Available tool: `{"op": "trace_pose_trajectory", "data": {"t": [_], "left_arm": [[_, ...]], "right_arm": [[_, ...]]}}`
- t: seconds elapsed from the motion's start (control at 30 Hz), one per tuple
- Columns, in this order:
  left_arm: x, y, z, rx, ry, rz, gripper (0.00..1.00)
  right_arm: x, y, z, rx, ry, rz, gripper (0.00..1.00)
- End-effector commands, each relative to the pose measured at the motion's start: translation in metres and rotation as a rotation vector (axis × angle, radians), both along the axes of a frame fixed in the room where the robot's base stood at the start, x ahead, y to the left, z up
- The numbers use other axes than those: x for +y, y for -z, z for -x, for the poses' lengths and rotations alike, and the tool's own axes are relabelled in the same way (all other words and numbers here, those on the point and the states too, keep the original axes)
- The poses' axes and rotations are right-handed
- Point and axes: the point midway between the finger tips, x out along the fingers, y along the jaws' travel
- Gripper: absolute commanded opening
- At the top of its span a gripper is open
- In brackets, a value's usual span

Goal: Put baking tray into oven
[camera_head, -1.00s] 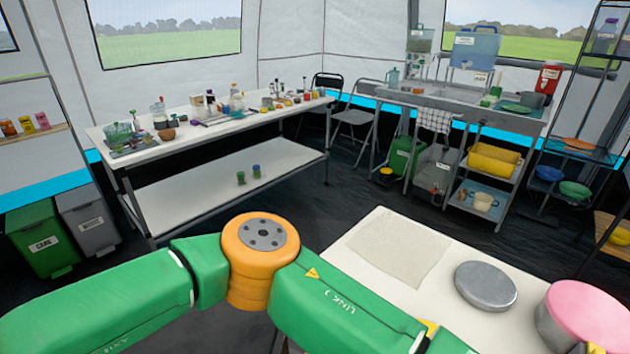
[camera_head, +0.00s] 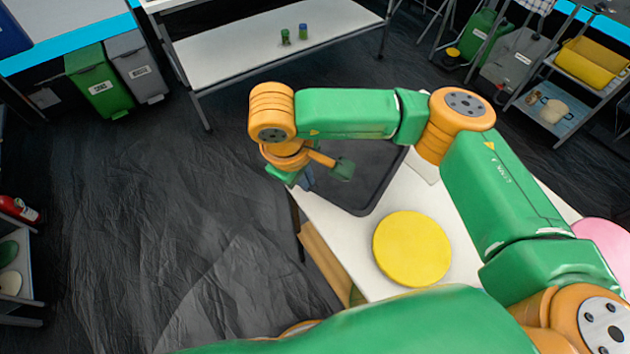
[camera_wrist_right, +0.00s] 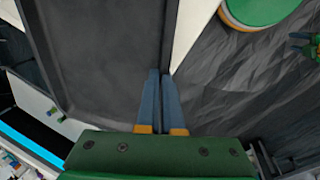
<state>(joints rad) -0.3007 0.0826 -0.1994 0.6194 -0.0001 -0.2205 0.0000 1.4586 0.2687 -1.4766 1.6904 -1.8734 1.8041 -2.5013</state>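The dark grey baking tray (camera_head: 372,178) lies level at the left end of the white table in the head view, partly hidden under my right arm. In the right wrist view, the tray (camera_wrist_right: 105,50) fills the left side, its raised rim running down to my fingers. My right gripper (camera_head: 312,181) is at the tray's left edge; in the wrist view its blue fingers (camera_wrist_right: 161,75) are close together on either side of the rim. The tray looks empty. A small green part with bluish fingers apart, seemingly my left gripper (camera_wrist_right: 301,43), shows at the wrist view's right edge. No oven is recognisable.
A round yellow disc (camera_head: 412,248) lies on the white table (camera_head: 465,275), with something pink (camera_head: 605,240) at the right. A long table (camera_head: 255,50) and green and grey bins (camera_head: 100,85) stand behind. The dark floor (camera_head: 150,210) at left is open.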

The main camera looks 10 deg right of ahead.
Motion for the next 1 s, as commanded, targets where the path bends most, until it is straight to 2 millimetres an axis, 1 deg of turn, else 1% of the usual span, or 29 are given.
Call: {"op": "trace_pose_trajectory", "data": {"t": [0.03, 0.17, 0.23, 0.33, 0.4, 0.57, 0.7, 0.73, 0.77, 0.8, 0.83, 1.0], "left_arm": [[0.0, -0.002, 0.0, 0.0, 0.0, 0.001, 0.47], [-0.001, -0.005, 0.0, -0.001, -0.001, 0.001, 0.47], [-0.001, -0.011, 0.0, -0.001, -0.001, 0.002, 0.47], [-0.002, -0.015, 0.0, -0.001, -0.001, 0.002, 0.47], [-0.002, -0.014, 0.0, -0.001, -0.001, 0.003, 0.47], [-0.002, -0.013, -0.001, -0.001, -0.001, 0.003, 0.47], [-0.002, -0.008, -0.001, -0.001, -0.001, 0.003, 0.47], [-0.002, -0.008, -0.001, -0.002, -0.001, 0.004, 0.47], [-0.002, -0.009, -0.001, -0.002, -0.001, 0.004, 0.47], [-0.002, -0.009, -0.001, -0.002, -0.001, 0.004, 0.47], [-0.002, -0.009, -0.001, -0.002, -0.001, 0.004, 0.47], [-0.003, -0.009, -0.001, -0.002, -0.001, 0.005, 0.47]], "right_arm": [[-0.005, 0.006, -0.003, 0.001, 0.002, 0.001, 0.0], [-0.016, 0.023, -0.011, 0.002, 0.004, 0.002, 0.0], [-0.017, 0.035, -0.011, 0.004, 0.0, 0.001, 0.0], [-0.017, 0.051, -0.012, 0.001, 0.0, 0.001, 0.0], [-0.016, 0.055, -0.012, -0.001, 0.0, 0.0, 0.0], [-0.016, 0.055, -0.013, -0.003, 0.0, 0.0, 0.0], [-0.016, 0.059, -0.013, -0.003, 0.0, 0.0, 0.0], [-0.016, 0.059, -0.012, -0.001, 0.0, 0.0, 0.06], [-0.016, 0.058, -0.012, -0.001, 0.0, -0.001, 0.14], [-0.016, 0.058, -0.012, -0.001, 0.0, -0.001, 0.25], [-0.016, 0.058, -0.012, -0.001, 0.0, -0.001, 0.33], [-0.016, 0.058, -0.012, 0.0, 0.0, -0.001, 0.33]]}}
